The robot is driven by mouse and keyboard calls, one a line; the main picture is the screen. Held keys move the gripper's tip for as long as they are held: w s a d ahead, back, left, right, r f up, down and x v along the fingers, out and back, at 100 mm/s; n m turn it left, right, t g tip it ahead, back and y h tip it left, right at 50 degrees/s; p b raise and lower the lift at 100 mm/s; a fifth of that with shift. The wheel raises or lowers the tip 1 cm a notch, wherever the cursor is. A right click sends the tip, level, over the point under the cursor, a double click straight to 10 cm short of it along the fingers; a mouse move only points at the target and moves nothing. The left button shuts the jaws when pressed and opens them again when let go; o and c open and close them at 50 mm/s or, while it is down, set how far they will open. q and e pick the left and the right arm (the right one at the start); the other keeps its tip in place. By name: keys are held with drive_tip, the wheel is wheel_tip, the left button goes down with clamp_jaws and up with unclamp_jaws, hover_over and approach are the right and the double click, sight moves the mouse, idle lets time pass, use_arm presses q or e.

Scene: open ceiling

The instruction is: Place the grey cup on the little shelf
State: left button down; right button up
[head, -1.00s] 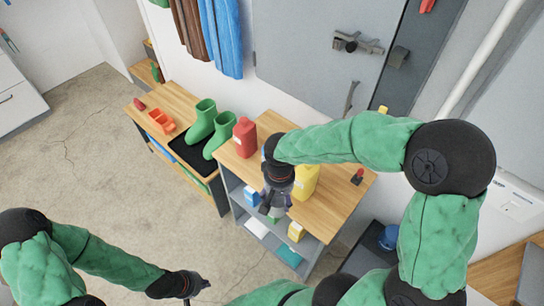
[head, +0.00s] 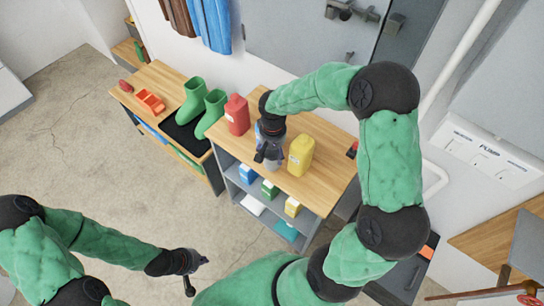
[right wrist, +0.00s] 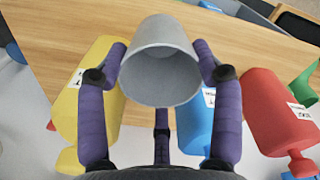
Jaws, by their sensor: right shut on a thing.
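The grey cup (right wrist: 160,65) is between the purple fingers of my right gripper (right wrist: 160,70) in the right wrist view, its open end towards the camera. The fingers press on it from both sides. In the head view my right gripper (head: 266,152) hangs over the wooden top of the little shelf (head: 325,190), between the red and yellow bottles, and hides the cup. I cannot tell whether the cup touches the top. My left gripper (head: 197,273) is over the floor, empty, with its fingers apart.
A red bottle (head: 236,115), a yellow bottle (head: 301,155) and a blue bottle (right wrist: 195,125) stand on the wooden top, close to the gripper. Small cartons, one of them green (head: 269,190), fill lower compartments. Green boots (head: 195,100) stand on a bench to the left.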

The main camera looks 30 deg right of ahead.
sight(272, 156)
drive_tip(key=shift+w+d+f, duration=0.2)
drive_tip(key=shift+w+f, duration=0.2)
drive_tip(key=shift+f, duration=0.15)
drive_tip(key=shift+w+d+f, duration=0.15)
drive_tip(key=shift+w+f, duration=0.25)
drive_tip(key=shift+f, duration=0.1)
drive_tip(key=shift+f+b, duration=0.45)
drive_tip(key=shift+f, duration=1)
drive_tip(key=shift+f, duration=0.15)
drive_tip(key=o, duration=1.1)
drive_tip(key=shift+o, duration=0.2)
